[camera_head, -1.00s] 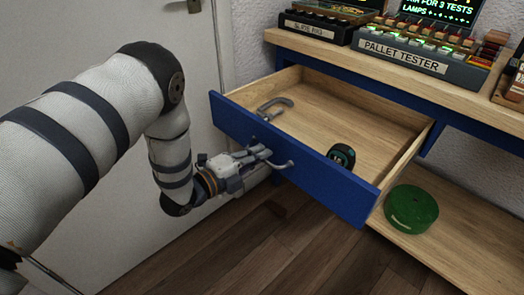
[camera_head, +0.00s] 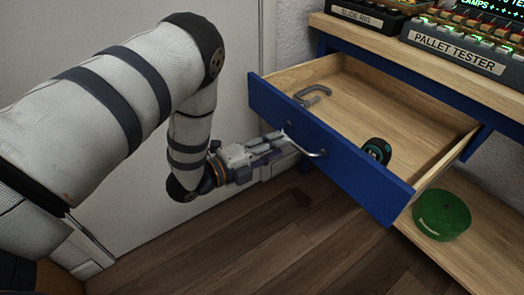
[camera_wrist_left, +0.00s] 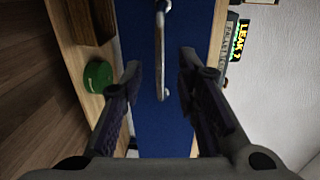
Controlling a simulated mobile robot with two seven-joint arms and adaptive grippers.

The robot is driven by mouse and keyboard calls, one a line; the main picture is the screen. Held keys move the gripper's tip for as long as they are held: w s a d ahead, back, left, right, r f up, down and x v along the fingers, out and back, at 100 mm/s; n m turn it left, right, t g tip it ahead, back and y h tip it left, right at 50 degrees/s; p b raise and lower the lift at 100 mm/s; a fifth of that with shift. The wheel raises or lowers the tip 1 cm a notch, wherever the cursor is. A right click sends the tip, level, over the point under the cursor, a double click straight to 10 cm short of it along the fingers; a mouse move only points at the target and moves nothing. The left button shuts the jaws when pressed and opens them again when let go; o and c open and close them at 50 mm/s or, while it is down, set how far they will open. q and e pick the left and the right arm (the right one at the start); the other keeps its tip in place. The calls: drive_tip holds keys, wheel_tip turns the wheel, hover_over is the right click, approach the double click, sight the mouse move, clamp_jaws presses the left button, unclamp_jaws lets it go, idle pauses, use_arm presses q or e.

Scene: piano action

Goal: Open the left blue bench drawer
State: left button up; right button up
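The left blue bench drawer (camera_head: 345,165) stands pulled well out of the bench in the head view. Its blue front also fills the middle of the left wrist view (camera_wrist_left: 165,135). The curved metal handle (camera_head: 308,145) is on the drawer front; in the left wrist view the handle (camera_wrist_left: 160,50) lies ahead of and between the fingers. My left gripper (camera_head: 290,146) is beside the handle. In the left wrist view its fingers (camera_wrist_left: 159,75) are spread wide, with neither touching the handle. My right gripper is not in view.
A grey clamp (camera_head: 312,95) and a dark tape measure (camera_head: 377,150) lie inside the drawer. A green round tin (camera_head: 441,215) sits on the lower shelf (camera_head: 470,265). The pallet tester (camera_head: 455,55) stands on the bench top. Wooden floor (camera_head: 290,235) is clear in front.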

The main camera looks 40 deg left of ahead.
use_arm(q)
drive_tip(key=v, duration=0.6)
drive_tip(key=shift+s, duration=0.3)
drive_tip(key=shift+a, duration=0.15)
drive_tip(key=s+d+f+n+g+y+p, duration=0.1)
drive_tip(key=s+f+n+g+y+p, duration=0.15)
drive_tip(key=s+f+n+g, duration=0.45)
drive_tip(key=s+d+f+n+g+y+p, duration=0.25)
drive_tip(key=s+n, duration=0.25)
drive_tip(key=s, duration=0.3)
drive_tip(key=s+d+r+n+g+p, duration=0.1)
drive_tip(key=s+n+g, duration=0.3)
drive_tip(key=s, duration=0.7)
drive_tip(key=s+d+r+n+g+p, duration=0.2)
drive_tip(key=s+n, duration=0.4)
drive_tip(key=s, duration=0.6)
drive_tip(key=g+p, duration=0.1)
drive_tip(key=g, duration=0.1)
drive_tip(key=shift+s+g+y, duration=0.25)
drive_tip(key=shift+g+y, duration=0.05)
drive_tip(key=shift+g, duration=0.05)
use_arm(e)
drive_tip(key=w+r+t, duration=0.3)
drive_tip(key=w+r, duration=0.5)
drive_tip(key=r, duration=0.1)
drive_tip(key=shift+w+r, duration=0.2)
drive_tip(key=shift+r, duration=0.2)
